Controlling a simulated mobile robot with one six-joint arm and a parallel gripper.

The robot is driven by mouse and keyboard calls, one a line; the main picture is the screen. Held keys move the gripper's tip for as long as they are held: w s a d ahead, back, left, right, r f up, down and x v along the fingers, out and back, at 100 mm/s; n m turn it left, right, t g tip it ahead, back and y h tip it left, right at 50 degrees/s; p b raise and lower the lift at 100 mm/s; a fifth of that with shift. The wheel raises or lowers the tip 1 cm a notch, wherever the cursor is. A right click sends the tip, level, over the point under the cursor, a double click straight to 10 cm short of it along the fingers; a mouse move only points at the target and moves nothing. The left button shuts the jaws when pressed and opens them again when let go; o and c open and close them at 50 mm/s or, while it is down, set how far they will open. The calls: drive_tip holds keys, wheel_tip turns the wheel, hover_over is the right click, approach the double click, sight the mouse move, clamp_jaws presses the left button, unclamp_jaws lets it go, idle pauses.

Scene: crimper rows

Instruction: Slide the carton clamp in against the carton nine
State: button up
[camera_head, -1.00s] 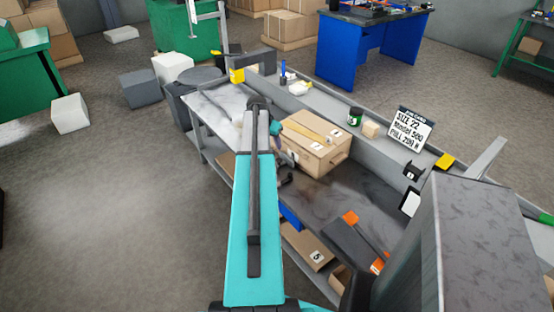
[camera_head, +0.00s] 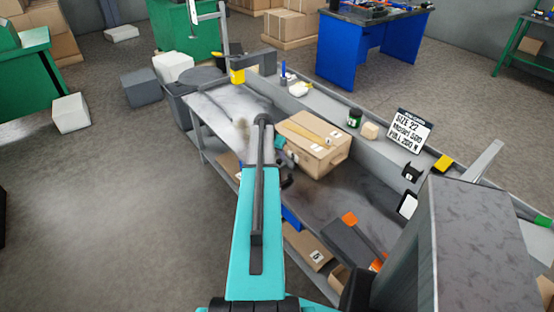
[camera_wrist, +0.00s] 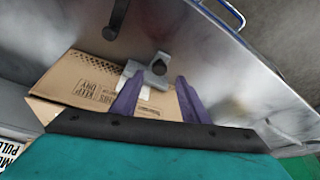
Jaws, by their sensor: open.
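A brown carton (camera_head: 316,145) sits on the grey bench, right of my arm in the head view. In the wrist view the carton (camera_wrist: 72,88) shows printed "keep dry" text; I cannot read a nine on it. A grey metal clamp (camera_wrist: 146,76) with a dark knob is beside the carton's edge in the wrist view; I cannot tell whether they touch. My gripper (camera_wrist: 157,84) is open, its two purple fingers spread near the clamp, with nothing clearly gripped. In the head view my arm hides the clamp and most of the gripper.
A sign (camera_head: 410,130) and a green jar (camera_head: 355,117) stand on the bench's back ledge. A grey box-shaped block (camera_head: 485,245) fills the near right. Cartons (camera_head: 308,247) lie on the lower shelf.

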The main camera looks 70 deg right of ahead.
sight(279, 160)
drive_tip(key=shift+p+x, duration=0.55)
drive_tip(key=shift+x, duration=1.95)
clamp_jaws()
